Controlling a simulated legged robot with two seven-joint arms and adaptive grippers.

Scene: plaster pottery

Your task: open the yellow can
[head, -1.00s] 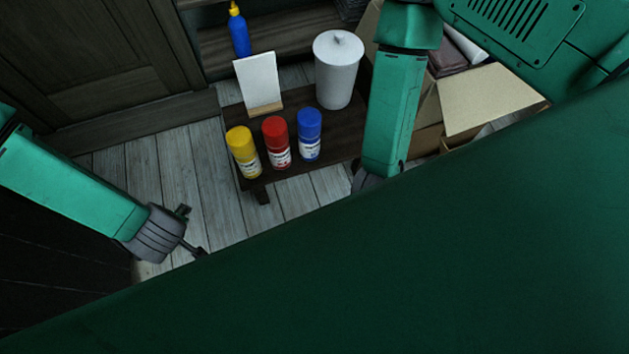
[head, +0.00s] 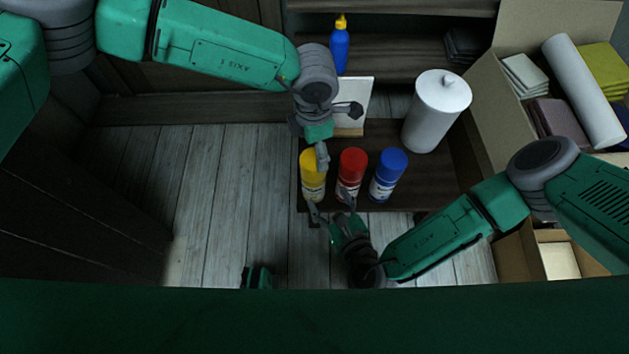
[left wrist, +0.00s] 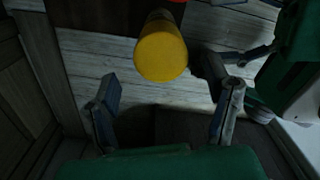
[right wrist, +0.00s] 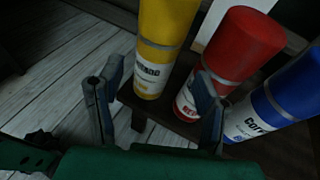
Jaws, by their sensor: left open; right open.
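The yellow can (head: 312,180) stands upright with its cap on at the front left of a low dark table (head: 440,180). In the left wrist view its round yellow top (left wrist: 161,50) is just beyond my fingers. In the right wrist view its labelled side (right wrist: 160,50) shows ahead of my fingers. My left gripper (head: 335,132) is open, above and behind the can. It also shows open in the left wrist view (left wrist: 165,108). My right gripper (head: 330,212) is open and low at the table's front, close to the can, with nothing between its fingers (right wrist: 155,100).
A red can (head: 352,172) and a blue can (head: 389,174) stand to the right of the yellow one. A white lidded canister (head: 437,110), a white card (head: 357,97) and a blue bottle (head: 340,50) are behind. A cardboard box (head: 482,110) stands at right. Floor at left is clear.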

